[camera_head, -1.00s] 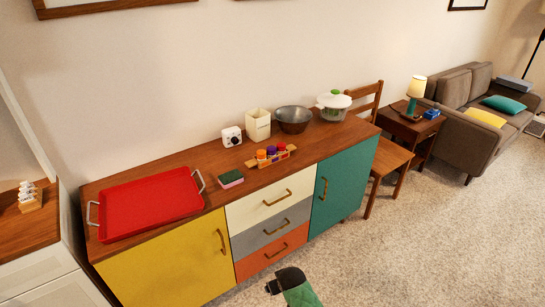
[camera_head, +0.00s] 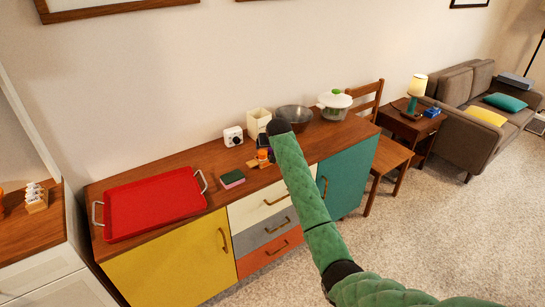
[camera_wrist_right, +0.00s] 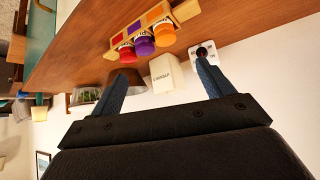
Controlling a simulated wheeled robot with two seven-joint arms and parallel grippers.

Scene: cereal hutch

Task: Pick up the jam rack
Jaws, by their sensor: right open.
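The jam rack (camera_wrist_right: 186,10) is a light wooden holder with red, purple and orange-lidded jars in a row. It stands on the sideboard top. In the head view the rack (camera_head: 254,163) is partly hidden behind my right arm; an orange jar shows beside the arm's dark end. My right gripper (camera_wrist_right: 165,70) is open and empty, its two fingers spread. In the wrist view the jars are above the gap between the fingertips, apart from them. In the head view the fingers are hard to make out. My left gripper is not in view.
A sponge (camera_head: 232,179) and red tray (camera_head: 155,203) are to the left. A chair (camera_head: 393,157) stands right.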

